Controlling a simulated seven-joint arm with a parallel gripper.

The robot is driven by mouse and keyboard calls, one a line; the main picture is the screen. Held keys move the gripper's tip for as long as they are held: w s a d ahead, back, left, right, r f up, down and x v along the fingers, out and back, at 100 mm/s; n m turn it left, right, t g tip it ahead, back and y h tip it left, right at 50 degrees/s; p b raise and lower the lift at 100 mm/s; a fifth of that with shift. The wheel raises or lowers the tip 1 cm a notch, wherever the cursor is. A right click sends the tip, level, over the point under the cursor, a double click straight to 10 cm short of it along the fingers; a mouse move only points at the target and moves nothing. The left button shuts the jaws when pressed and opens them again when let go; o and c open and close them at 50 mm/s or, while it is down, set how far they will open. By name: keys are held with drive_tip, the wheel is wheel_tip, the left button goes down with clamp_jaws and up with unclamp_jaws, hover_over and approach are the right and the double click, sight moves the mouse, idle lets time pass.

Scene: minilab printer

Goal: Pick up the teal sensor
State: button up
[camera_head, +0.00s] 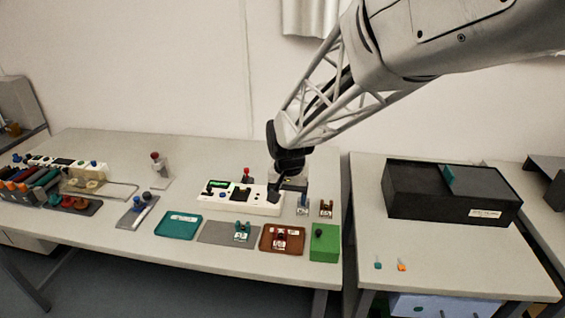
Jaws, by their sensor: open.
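Several teal things show, and I cannot tell for sure which one is the sensor. A small teal piece (378,262) lies on the right table, left of a small orange piece (401,265). A teal item with a white label (241,231) stands on the grey mat (213,234) on the left table. My gripper (275,198) is at the right end of the white control panel (230,197), pointing down, open, with nothing seen in it. Its fingers are small and dark here. It is apart from both teal items.
A teal tray (180,225), a brown tray (270,246) and a green block (324,243) line the left table's front. A black printer box (410,192) with a teal slab (447,178) on top stands on the right table. A gap separates the tables.

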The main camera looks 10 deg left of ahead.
hover_over(242, 231)
drive_tip(key=shift+g, duration=0.4)
drive_tip(key=f, duration=1)
drive_tip(key=shift+s+d+f, duration=0.1)
drive_tip(key=shift+d+f, duration=0.1)
drive_tip(key=shift+f, duration=0.15)
drive_tip(key=shift+f, duration=1.3)
drive_tip(key=shift+a+f, duration=0.1)
drive_tip(key=shift+f, duration=2.5)
drive_tip(key=c, duration=1)
